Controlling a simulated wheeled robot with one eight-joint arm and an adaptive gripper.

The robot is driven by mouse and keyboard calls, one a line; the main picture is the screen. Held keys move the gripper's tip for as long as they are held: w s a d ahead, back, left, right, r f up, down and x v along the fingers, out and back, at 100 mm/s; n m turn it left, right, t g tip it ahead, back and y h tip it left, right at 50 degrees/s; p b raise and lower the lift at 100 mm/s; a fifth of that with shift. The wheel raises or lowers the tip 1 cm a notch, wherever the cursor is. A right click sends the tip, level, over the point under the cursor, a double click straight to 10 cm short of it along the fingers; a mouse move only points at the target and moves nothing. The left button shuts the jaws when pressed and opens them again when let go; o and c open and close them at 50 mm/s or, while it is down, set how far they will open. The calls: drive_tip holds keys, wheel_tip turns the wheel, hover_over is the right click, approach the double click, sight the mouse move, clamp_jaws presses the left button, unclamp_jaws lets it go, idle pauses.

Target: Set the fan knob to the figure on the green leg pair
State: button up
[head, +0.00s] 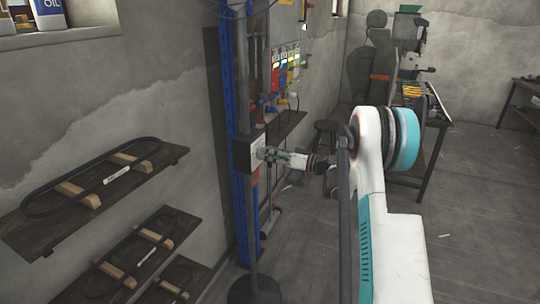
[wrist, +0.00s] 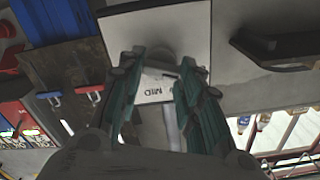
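A pale control box (head: 249,153) is fixed on a dark upright pole. In the wrist view the box face (wrist: 117,38) carries a grey round knob (wrist: 162,50) and a label reading "MID", seen upside down. My gripper (head: 270,155) is at the front of the box. In the wrist view my gripper's fingertips (wrist: 163,60) are on either side of the knob, with a light bar-like part between them. Whether both fingers touch it I cannot tell. The knob's pointer is unclear. I cannot make out a green leg pair or its figure.
A blue post (head: 236,110) stands behind the pole. Coloured bins or panels (head: 286,65) hang on the wall. A wooden shelf with a belt (head: 100,185) is at left. A stool (head: 326,130) and a workbench (head: 430,110) stand beyond. Floor at the right is mostly clear.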

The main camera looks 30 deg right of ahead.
drive_tip(key=shift+m, duration=0.4)
drive_tip(key=m, duration=2.6)
drive_tip(key=shift+f, duration=0.35)
idle(0.3)
drive_tip(key=o, duration=1.1)
drive_tip(key=shift+c, duration=0.2)
drive_tip(key=shift+s+d, duration=0.1)
